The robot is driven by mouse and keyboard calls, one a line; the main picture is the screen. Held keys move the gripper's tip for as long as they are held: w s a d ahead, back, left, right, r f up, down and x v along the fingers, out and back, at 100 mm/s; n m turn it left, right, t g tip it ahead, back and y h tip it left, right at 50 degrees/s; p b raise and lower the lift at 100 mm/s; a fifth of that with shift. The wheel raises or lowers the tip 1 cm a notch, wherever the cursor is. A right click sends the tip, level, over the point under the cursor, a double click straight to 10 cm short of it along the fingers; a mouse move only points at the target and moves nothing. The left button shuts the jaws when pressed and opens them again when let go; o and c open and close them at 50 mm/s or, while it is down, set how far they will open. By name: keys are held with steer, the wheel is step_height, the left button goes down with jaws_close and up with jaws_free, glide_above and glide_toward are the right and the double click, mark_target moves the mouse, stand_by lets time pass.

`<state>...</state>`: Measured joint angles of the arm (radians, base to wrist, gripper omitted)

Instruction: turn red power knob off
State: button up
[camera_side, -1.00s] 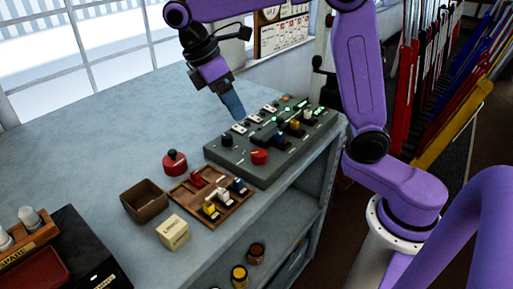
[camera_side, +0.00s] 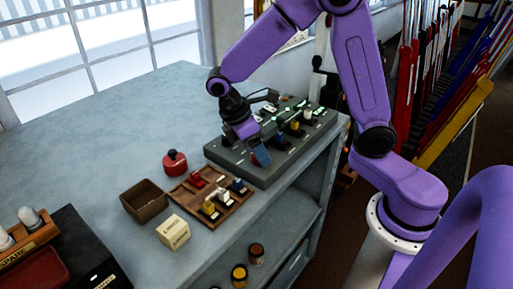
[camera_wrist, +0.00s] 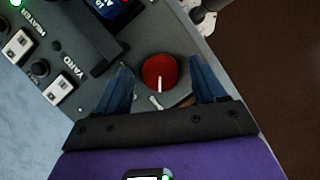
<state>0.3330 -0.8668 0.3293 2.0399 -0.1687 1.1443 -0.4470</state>
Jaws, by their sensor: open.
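The red power knob (camera_wrist: 159,72) shows in the wrist view on the grey panel, with a white pointer line near its lower edge. My gripper (camera_wrist: 163,80) is open, with one blue finger on each side of the knob; I cannot tell whether either finger touches it. In the side view my gripper (camera_side: 260,157) is low over the near edge of the grey control panel (camera_side: 228,160) and hides the red knob.
Switches with green lights (camera_side: 283,115) line the panel behind. A wooden tray of coloured levers (camera_side: 230,205), a red round object (camera_side: 175,162), a brown box (camera_side: 145,200) and a cream block (camera_side: 173,232) stand nearby.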

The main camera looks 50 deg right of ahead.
steer(key=c, duration=1)
steer(key=shift+c, duration=0.2)
steer(key=shift+m, duration=0.3)
steer(key=m, duration=0.2)
steer(key=m+g+y, duration=0.1)
steer(key=m, duration=0.1)
steer(key=shift+d+y, duration=0.1)
steer(key=shift+y, duration=0.2)
steer(key=m+y, duration=0.1)
steer(key=m, duration=0.4)
steer(key=shift+w+d+g+y, duration=0.1)
steer(key=shift+g+y, duration=0.3)
steer(key=o, duration=1)
